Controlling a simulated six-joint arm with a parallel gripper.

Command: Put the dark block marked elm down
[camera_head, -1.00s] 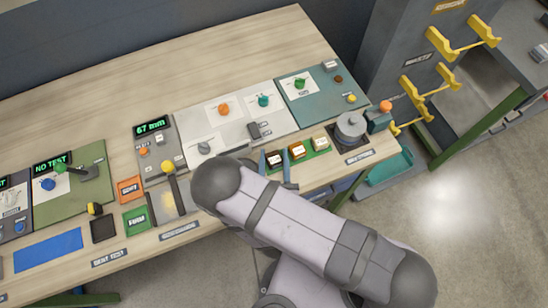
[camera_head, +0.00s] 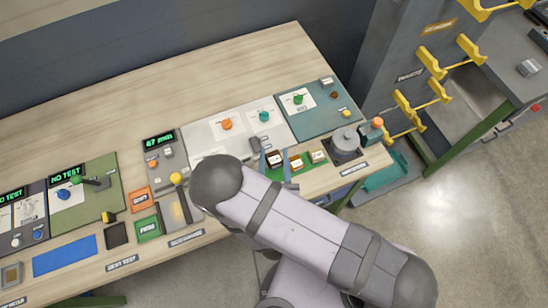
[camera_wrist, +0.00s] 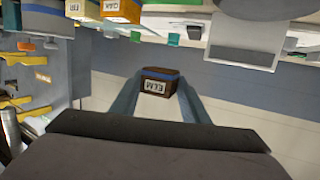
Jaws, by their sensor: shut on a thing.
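The dark brown block marked ELM (camera_wrist: 158,84) sits between the two fingers of my gripper (camera_wrist: 152,96) in the wrist view. Its label reads upside down there. In the head view the dark block (camera_head: 275,159) shows between the blue-grey fingertips of my gripper (camera_head: 271,161). My gripper is shut on it and holds it above the bench, close to the green strip (camera_head: 305,168). The underside of the block and its exact height cannot be seen.
Two more labelled blocks, an orange-brown one (camera_head: 296,162) and a pale one (camera_head: 317,156), stand on the green strip to the right. A round grey device (camera_head: 346,139) stands further right. Panels with knobs lie behind. Bare wood (camera_head: 190,85) lies at the back.

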